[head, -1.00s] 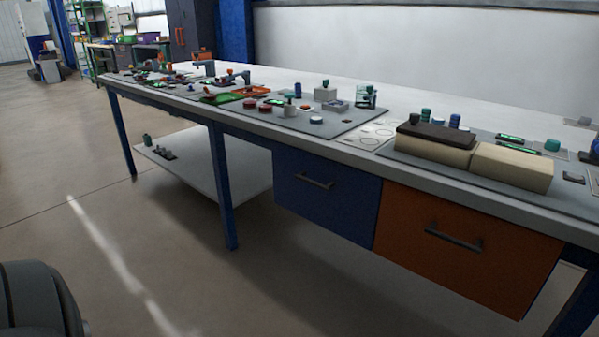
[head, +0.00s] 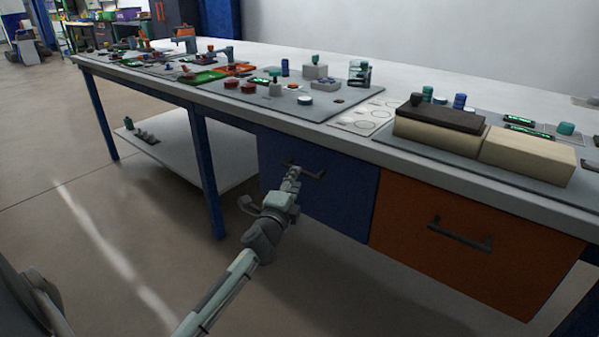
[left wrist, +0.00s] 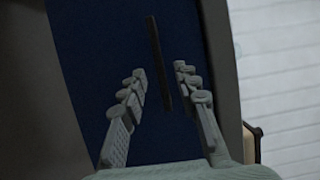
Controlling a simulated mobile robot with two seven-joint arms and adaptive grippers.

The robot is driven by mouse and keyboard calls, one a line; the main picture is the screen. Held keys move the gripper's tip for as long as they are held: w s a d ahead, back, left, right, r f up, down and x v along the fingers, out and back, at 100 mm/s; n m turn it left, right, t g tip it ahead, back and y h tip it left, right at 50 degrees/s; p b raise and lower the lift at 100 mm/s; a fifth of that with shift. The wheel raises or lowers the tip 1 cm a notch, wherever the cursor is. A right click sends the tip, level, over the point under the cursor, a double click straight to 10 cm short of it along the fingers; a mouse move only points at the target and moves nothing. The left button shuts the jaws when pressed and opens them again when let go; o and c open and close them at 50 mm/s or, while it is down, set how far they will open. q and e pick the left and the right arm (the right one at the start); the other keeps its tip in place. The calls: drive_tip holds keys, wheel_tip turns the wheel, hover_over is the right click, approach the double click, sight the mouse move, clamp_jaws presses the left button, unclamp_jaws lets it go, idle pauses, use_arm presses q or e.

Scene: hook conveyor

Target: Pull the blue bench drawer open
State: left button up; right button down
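The blue drawer (head: 340,203) hangs under the bench, left of an orange drawer, and looks closed. Its dark bar handle (head: 312,173) is partly hidden by my left gripper (head: 291,174), which reaches toward it from the front left. In the left wrist view the blue front (left wrist: 85,50) fills the middle, and the handle (left wrist: 159,62) runs upright in the picture. There my left gripper (left wrist: 160,80) is open, with the handle's line between its two fingers. I cannot tell whether they touch it. My right gripper is not in view.
The orange drawer (head: 462,240) with its own handle (head: 459,233) is just to the right. The bench top (head: 400,153) overhangs both and carries boxes and small parts. A blue bench leg (head: 207,175) and a lower shelf (head: 190,165) stand to the left. The floor in front is clear.

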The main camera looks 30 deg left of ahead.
use_arm(q)
drive_tip(key=x, duration=0.5)
drive_tip(key=shift+w+a, duration=0.1)
drive_tip(key=shift+w, duration=0.1)
clamp_jaws()
